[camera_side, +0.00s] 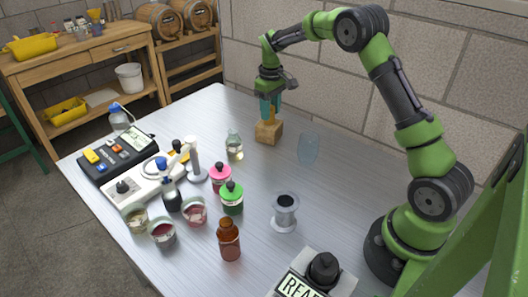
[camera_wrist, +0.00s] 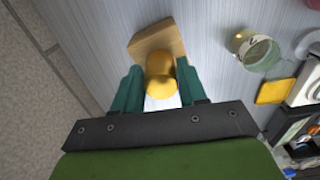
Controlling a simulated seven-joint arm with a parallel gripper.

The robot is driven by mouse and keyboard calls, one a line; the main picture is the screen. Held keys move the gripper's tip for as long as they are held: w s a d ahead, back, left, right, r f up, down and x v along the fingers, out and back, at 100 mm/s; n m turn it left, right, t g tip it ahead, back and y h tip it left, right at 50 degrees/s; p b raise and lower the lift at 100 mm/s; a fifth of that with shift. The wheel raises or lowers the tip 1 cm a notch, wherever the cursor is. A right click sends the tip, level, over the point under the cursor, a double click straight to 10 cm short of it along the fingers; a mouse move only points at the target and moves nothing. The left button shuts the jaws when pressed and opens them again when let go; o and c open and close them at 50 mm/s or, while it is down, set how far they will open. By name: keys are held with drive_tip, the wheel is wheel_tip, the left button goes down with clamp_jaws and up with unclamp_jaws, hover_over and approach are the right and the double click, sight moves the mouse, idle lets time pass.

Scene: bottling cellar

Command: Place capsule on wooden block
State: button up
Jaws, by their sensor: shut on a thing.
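A gold-yellow capsule (camera_wrist: 160,78) is held between the two teal fingers of my gripper (camera_wrist: 161,84) in the wrist view. My gripper also shows in the side view (camera_side: 270,106), pointing down directly over the wooden block. The wooden block (camera_side: 268,132) stands on the metal table in the side view, and part of it shows just beyond the capsule in the wrist view (camera_wrist: 150,40). The fingers hide much of the capsule in the side view. The capsule's lower end is at or very near the block's top; I cannot tell whether they touch.
A clear glass (camera_side: 308,149) stands right of the block and a small clear bottle (camera_side: 234,146) left of it. The table behind the block is clear.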

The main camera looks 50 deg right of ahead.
drive_tip(key=shift+o, duration=0.8)
drive_tip(key=shift+f, duration=0.15)
drive_tip(key=o, duration=0.5)
drive_tip(key=shift+c, duration=0.2)
